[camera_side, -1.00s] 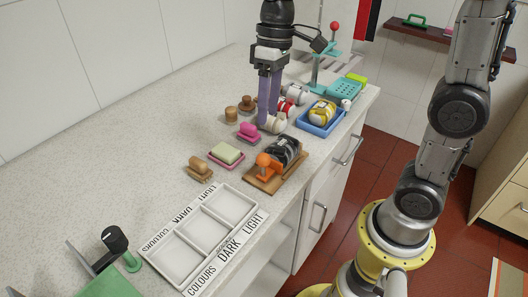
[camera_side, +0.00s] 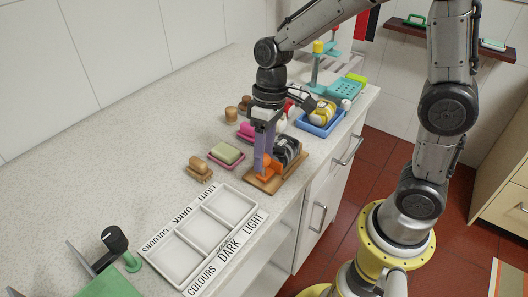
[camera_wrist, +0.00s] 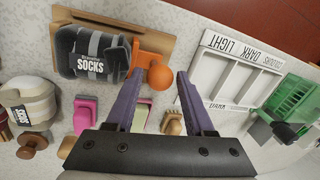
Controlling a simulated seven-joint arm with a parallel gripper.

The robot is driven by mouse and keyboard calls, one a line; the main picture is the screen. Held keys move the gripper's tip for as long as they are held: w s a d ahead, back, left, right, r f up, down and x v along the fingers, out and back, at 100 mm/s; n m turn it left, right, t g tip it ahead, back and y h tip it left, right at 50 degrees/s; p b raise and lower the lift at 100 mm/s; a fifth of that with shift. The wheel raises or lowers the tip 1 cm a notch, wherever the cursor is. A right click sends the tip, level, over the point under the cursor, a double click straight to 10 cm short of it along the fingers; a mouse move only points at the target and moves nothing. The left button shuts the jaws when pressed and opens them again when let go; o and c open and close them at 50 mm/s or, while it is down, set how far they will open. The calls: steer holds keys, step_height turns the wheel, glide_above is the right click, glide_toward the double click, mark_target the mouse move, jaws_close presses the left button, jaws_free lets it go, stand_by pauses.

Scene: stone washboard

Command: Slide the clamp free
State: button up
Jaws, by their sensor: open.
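The orange clamp (camera_side: 278,166) sits on the wooden washboard (camera_side: 261,184) beside a dark bundle of socks (camera_side: 288,149). In the wrist view the clamp (camera_wrist: 152,45) has a round orange knob (camera_wrist: 160,76) and lies against the bundle labelled SOCKS (camera_wrist: 90,55). My gripper (camera_side: 263,172) points down at the clamp, its purple fingers partly hiding it. In the wrist view my gripper (camera_wrist: 159,73) is open, with the knob showing between the two fingertips. I cannot tell whether either finger touches it.
The white tray (camera_side: 238,190) with compartments marked LIGHT, DARK and COLOURS lies in front. A soap on a pink dish (camera_side: 226,154) and a wooden brush (camera_side: 199,168) are left of the washboard. A blue tray (camera_side: 318,131) stands behind.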

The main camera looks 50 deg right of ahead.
jaws_close()
steer(key=shift+r, duration=0.1)
stand_by(1.2)
